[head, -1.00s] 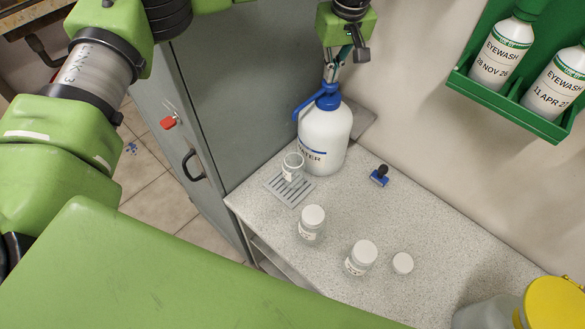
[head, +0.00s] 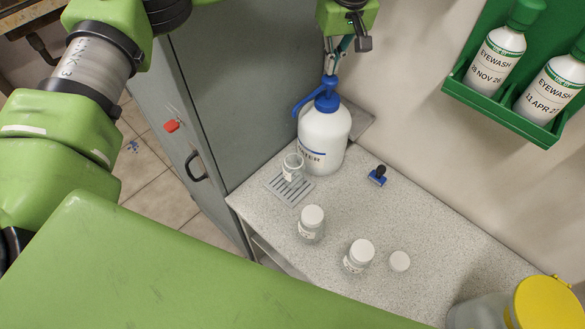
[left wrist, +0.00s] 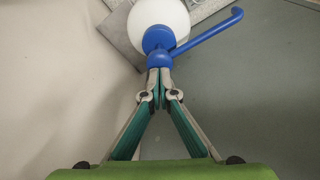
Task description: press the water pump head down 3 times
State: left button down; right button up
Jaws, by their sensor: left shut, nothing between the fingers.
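The water pump bottle (head: 323,135) is a white bottle with a blue pump head (head: 326,88) and a blue spout reaching to the left. It stands upright at the back of the bench and also shows in the left wrist view (left wrist: 172,14). My left gripper (head: 330,70) points down from above, shut and empty, with its fingertips right at the top of the pump head. In the left wrist view the closed fingertips (left wrist: 160,74) meet the blue pump head (left wrist: 158,45); I cannot tell if they press on it. My right gripper is not in view.
A clear beaker (head: 292,166) stands on a slotted drip tray (head: 279,185) below the spout. A green eyewash rack (head: 470,92) hangs on the wall.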

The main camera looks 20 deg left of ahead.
aim_at(331, 79)
pick_arm(q)
jog(key=shift+f, duration=0.1)
dwell(0.3)
jog(key=shift+s+f+b, duration=0.1)
jog(key=shift+f+b, duration=1.1)
jog(key=shift+f, duration=0.85)
jog(key=shift+r, duration=0.2)
jog(key=shift+r+p, duration=1.35)
jog(key=shift+r, duration=0.65)
jog(key=shift+f, duration=0.15)
